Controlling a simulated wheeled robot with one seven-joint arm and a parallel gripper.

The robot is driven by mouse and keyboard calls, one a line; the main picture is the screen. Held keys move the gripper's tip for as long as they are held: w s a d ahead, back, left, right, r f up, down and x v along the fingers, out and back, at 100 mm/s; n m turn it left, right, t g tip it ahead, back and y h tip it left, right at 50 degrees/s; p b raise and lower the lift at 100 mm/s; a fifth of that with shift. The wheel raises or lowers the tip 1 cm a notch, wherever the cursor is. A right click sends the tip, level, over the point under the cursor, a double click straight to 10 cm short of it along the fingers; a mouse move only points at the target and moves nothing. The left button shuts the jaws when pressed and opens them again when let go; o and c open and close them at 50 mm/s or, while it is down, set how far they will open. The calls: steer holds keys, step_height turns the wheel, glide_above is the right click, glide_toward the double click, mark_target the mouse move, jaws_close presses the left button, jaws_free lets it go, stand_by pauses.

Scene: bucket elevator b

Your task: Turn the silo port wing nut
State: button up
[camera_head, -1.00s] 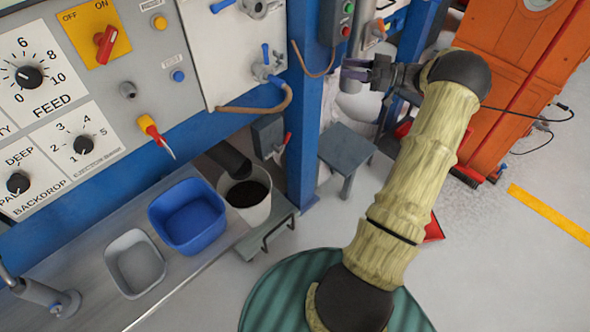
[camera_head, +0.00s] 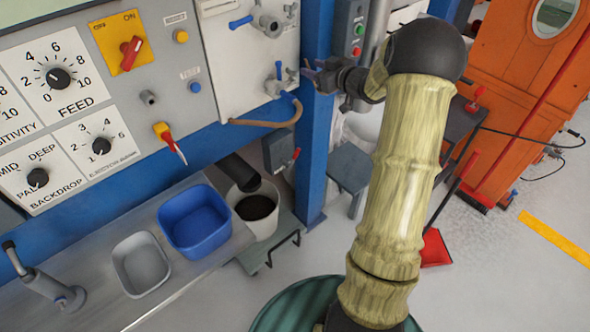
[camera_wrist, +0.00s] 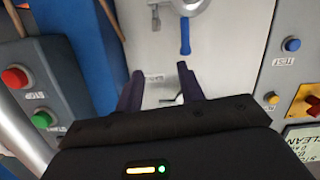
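My gripper (camera_head: 312,74) is in front of the blue post, close to the right edge of the white panel (camera_head: 235,48). In the wrist view, its two dark fingers (camera_wrist: 160,88) are apart, with the white panel behind them and no object clearly held. A small dark detail between the fingertips is too small to tell. A silver fitting with a blue handle (camera_wrist: 185,37) is on the panel beyond the fingers. In the head view, a blue-handled valve (camera_head: 278,80) is just left of my gripper. I cannot clearly make out a wing nut.
The blue post (camera_head: 315,150) and a button box (camera_head: 352,28) are close to my gripper. A brown hose (camera_head: 270,123) hangs below the valve. A blue bin (camera_head: 194,222), a grey bin (camera_head: 140,265) and a white bucket (camera_head: 257,225) are lower.

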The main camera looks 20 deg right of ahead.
steer(key=s+a+f+m+g+h, duration=0.1)
steer(key=s+a+f+g+h, duration=0.1)
steer(key=s+a, duration=0.3)
steer(key=s+a+f+m+g+h, duration=0.2)
steer(key=s+a+f+g, duration=0.2)
steer(key=s, duration=0.7)
steer(key=s+a+f+m+g+h, duration=0.2)
steer(key=s+a+f+g, duration=0.1)
steer(key=s+a, duration=0.4)
steer(key=shift+s+g+b, duration=0.3)
steer(key=shift+s+g, duration=0.2)
steer(key=shift+s, duration=0.55)
steer(key=shift+s+a, duration=0.1)
steer(key=shift+s, duration=0.05)
steer(key=shift+c, duration=1)
steer(key=s+a+f+g, duration=0.1)
steer(key=s+a+g, duration=0.1)
steer(key=s, duration=0.5)
steer(key=shift+s+a+f+y, duration=0.15)
steer(key=shift+s+a+y, duration=0.15)
steer(key=shift+a, duration=0.05)
steer(key=shift+d+m, duration=0.1)
steer(key=shift+m, duration=0.2)
